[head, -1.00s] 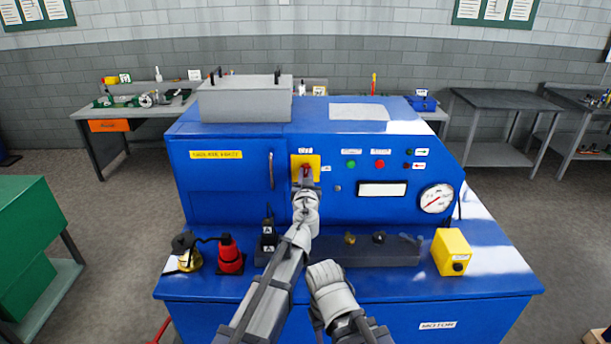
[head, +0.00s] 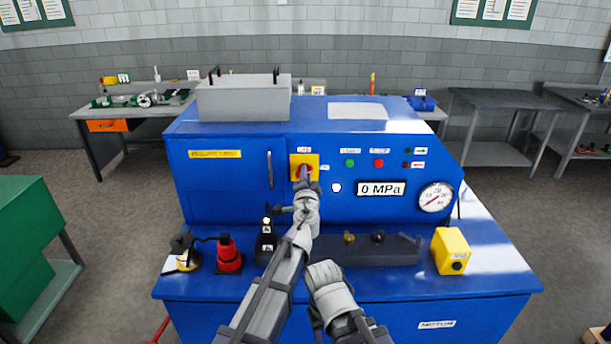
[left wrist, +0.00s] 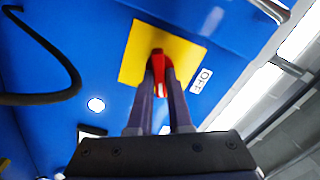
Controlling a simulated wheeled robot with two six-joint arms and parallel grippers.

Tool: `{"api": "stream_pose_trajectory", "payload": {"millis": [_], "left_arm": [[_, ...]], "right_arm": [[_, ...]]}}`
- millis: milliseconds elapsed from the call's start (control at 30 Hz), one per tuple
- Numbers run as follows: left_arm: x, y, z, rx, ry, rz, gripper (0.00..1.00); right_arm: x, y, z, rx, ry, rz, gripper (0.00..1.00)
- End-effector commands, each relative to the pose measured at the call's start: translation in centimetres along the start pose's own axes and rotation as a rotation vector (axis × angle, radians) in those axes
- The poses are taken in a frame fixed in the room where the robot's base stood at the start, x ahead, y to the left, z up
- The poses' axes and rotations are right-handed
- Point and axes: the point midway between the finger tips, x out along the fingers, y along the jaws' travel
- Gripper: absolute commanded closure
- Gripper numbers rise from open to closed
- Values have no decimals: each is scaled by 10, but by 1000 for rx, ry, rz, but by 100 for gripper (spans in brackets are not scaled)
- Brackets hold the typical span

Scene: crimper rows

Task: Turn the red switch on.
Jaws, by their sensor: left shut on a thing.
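The red switch (left wrist: 158,60) sits on a yellow plate (head: 313,160) on the blue machine's front panel. My left gripper (head: 304,180) reaches up to it and covers part of it in the head view. In the left wrist view its two fingers (left wrist: 161,90) are shut on the red handle, one on each side. A white OFF label (left wrist: 202,80) is beside the plate. The panel display (head: 381,189) reads 0 MPa, and a round white lamp (head: 336,187) is lit. My right arm shows low in the middle, but its gripper fingers do not show.
A green button (head: 350,163) and a red button (head: 379,163) are right of the switch, above a round gauge (head: 435,197). A small yellow box (head: 451,251) and a red tool (head: 229,254) stand on the blue ledge. A door handle (head: 270,170) is left of the switch.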

Motion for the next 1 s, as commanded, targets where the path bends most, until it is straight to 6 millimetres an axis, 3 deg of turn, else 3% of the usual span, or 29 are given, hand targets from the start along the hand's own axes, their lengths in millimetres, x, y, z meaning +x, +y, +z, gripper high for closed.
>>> {"api": "stream_pose_trajectory", "payload": {"millis": [500, 1000], "left_arm": [[-1, 3, 0, 374, 1, 1, 100], [-1, 4, 0, 480, 2, 1, 100]], "right_arm": [[2, 0, 0, -1, 0, 0, 50], [3, 0, 0, -1, 0, 0, 50]]}}
